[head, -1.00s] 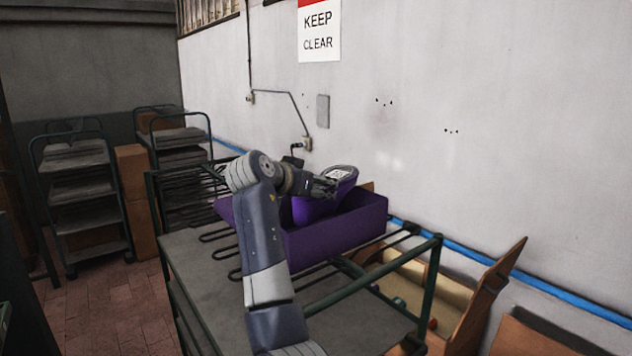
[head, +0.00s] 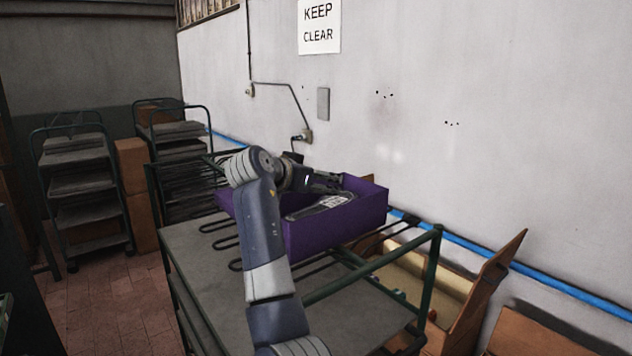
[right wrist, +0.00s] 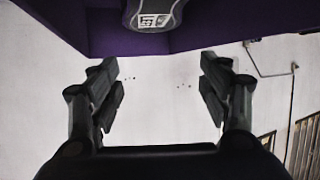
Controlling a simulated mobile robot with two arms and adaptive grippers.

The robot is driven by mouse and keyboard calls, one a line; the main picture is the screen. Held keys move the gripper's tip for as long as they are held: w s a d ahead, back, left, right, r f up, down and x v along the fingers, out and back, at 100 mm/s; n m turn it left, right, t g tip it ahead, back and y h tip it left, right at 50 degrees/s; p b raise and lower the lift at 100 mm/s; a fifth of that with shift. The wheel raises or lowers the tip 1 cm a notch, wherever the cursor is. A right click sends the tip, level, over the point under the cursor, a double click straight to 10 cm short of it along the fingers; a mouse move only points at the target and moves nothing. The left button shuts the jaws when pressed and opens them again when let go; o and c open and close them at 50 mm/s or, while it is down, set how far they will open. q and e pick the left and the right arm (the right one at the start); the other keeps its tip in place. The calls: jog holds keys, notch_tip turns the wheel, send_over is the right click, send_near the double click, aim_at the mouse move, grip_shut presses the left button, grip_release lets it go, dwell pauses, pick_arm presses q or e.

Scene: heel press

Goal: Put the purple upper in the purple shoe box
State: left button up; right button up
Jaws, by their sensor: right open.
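The purple shoe box (head: 335,234) stands open on the rack-topped cart by the wall. The purple upper (head: 318,207) lies low inside the box, its grey underside with a white printed label facing up. The box's front wall hides its lower part. My right gripper (head: 326,184) is at the box opening, just above and behind the upper. In the right wrist view the two fingers (right wrist: 160,66) are spread with nothing between them. The upper (right wrist: 155,14) and the box (right wrist: 215,22) show at the top edge there, apart from the fingers. My left gripper is out of view.
The cart (head: 205,270) has a grey deck and green rails. An open cardboard carton (head: 455,300) stands to its right. Shelf trolleys (head: 85,185) stand at the back left. The white wall (head: 450,170) rises close behind the box.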

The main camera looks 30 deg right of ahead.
jog(key=shift+r, duration=0.15)
jog(key=shift+r+p, duration=0.35)
jog(key=shift+r, duration=0.1)
jog(key=b+v, duration=0.6)
jog(key=v, duration=0.6)
jog(key=shift+b, duration=0.3)
